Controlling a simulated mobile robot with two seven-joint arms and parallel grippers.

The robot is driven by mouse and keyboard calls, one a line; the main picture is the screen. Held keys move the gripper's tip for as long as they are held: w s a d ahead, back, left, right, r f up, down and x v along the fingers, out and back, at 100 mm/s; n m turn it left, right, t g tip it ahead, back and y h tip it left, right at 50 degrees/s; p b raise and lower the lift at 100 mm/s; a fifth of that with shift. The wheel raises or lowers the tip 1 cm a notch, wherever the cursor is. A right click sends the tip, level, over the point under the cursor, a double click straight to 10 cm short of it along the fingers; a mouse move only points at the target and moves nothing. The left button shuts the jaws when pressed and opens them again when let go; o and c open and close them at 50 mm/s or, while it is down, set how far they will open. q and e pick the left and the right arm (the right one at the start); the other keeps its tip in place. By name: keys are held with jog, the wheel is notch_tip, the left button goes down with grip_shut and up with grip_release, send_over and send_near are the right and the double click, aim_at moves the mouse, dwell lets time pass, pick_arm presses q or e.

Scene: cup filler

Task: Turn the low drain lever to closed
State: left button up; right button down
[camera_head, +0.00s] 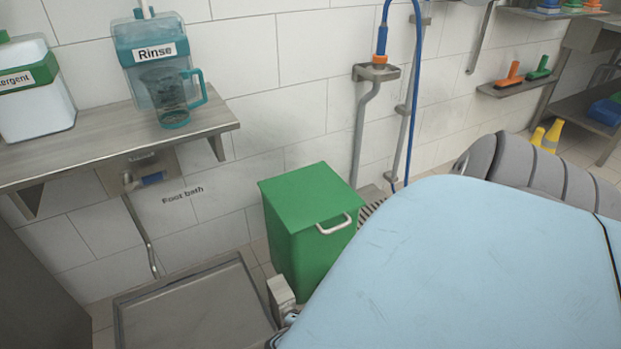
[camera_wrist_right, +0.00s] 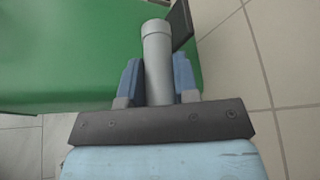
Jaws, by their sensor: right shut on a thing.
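In the right wrist view a grey round bar (camera_wrist_right: 158,50), which looks like the drain lever's handle, stands between the two blue fingers of my right gripper (camera_wrist_right: 158,78). The gripper is shut on it. The bar's upper end lies beside a dark flat plate (camera_wrist_right: 179,24). My left gripper is not in view.
A green bin (camera_head: 305,235) with a white handle stands close behind the tray, beside my right arm. A shelf (camera_head: 100,142) on the left holds a Rinse container (camera_head: 150,30), a teal jug (camera_head: 172,105) and a detergent container (camera_head: 40,105). A blue hose (camera_head: 414,90) hangs behind.

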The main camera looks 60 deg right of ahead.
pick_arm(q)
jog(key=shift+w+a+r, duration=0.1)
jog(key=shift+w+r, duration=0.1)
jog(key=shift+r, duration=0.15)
pick_arm(e)
jog(key=shift+s+r+h, duration=0.1)
jog(key=shift+r+h, duration=0.05)
jog(key=shift+h, duration=0.15)
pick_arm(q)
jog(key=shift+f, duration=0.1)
pick_arm(e)
jog(key=c, duration=0.9)
grip_release()
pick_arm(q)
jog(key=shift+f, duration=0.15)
pick_arm(e)
jog(key=shift+o, duration=0.2)
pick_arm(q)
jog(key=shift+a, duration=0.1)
